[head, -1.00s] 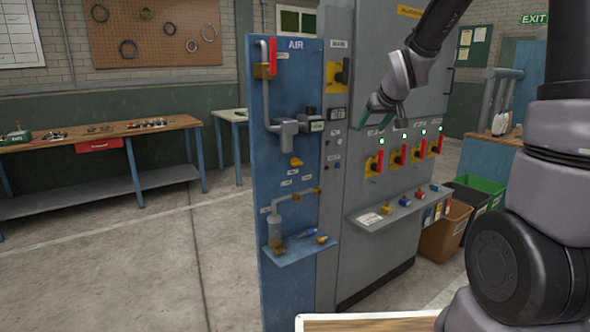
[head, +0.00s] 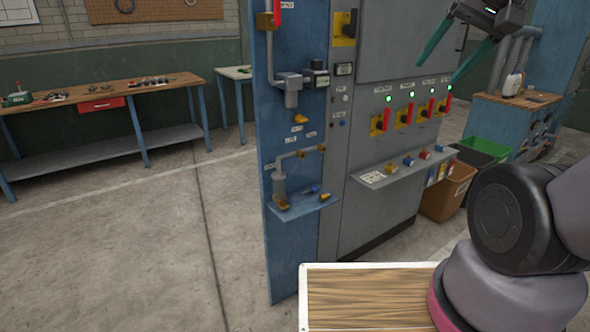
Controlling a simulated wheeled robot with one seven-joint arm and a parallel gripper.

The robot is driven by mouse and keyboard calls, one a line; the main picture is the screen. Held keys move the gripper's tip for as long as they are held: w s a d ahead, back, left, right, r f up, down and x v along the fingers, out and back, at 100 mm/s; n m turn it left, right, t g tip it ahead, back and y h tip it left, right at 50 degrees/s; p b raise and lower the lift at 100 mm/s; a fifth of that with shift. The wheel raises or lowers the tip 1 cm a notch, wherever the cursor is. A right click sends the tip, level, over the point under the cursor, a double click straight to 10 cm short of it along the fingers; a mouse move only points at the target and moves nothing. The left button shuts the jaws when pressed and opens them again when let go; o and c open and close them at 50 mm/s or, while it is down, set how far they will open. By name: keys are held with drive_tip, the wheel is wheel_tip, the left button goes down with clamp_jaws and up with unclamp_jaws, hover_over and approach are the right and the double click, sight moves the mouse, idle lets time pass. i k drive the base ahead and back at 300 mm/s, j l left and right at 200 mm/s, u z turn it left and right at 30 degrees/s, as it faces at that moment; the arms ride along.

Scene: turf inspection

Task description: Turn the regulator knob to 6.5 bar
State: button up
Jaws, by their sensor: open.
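The air regulator (head: 291,86) is a grey fitting on the pipe of the blue air panel (head: 290,235). My gripper (head: 438,74) has two teal fingers, spread apart and empty, pointing down and left at the upper right. In the picture it is well to the right of the regulator, in front of the grey cabinet, and not touching the knob.
Red-and-yellow switches (head: 404,117) with green lamps line the grey cabinet (head: 365,215). A shelf (head: 400,172) juts out below them. A wooden-topped surface (head: 365,297) is at the front. Bins (head: 447,192) stand at the right, a workbench (head: 105,92) at the left. Floor left of the panel is clear.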

sight(315, 64)
drive_tip(key=j+u, duration=0.15)
drive_tip(key=j, duration=0.15)
drive_tip(key=i+j+u, duration=0.15)
drive_tip(key=i, duration=0.35)
drive_tip(key=i+u, duration=0.15)
drive_tip(key=i, duration=0.3)
